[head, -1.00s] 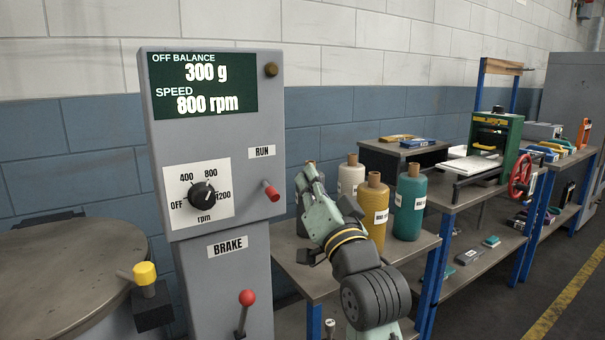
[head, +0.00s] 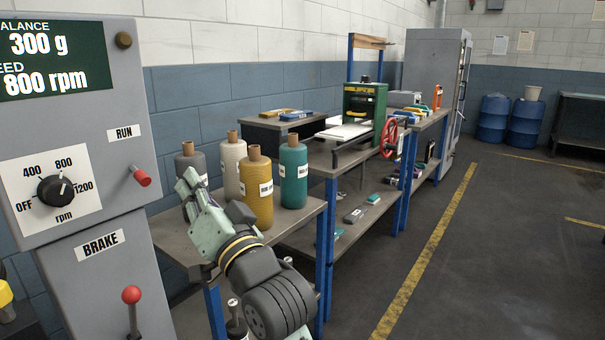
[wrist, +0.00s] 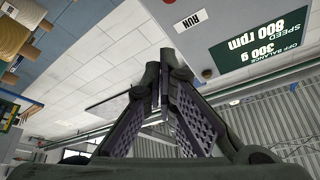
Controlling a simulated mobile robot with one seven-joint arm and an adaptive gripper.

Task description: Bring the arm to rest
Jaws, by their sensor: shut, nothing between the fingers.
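My arm shows in the head view, with my gripper (head: 187,185) raised in front of the small table with yarn cones. In the wrist view my gripper (wrist: 155,75) is shut, its fingertips together with nothing between them. The grey control panel (head: 75,190) stands to the left of my gripper, apart from it. Its display (head: 50,55) reads 300 g and 800 rpm. The speed knob (head: 56,191), the red RUN switch (head: 141,176) and the red-topped BRAKE lever (head: 131,295) are on it.
Several yarn cones, among them a yellow one (head: 257,195) and a teal one (head: 293,175), stand on the table (head: 175,240) behind my gripper. A green press (head: 365,110) with a red wheel stands farther back. The floor (head: 475,250) at right is clear.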

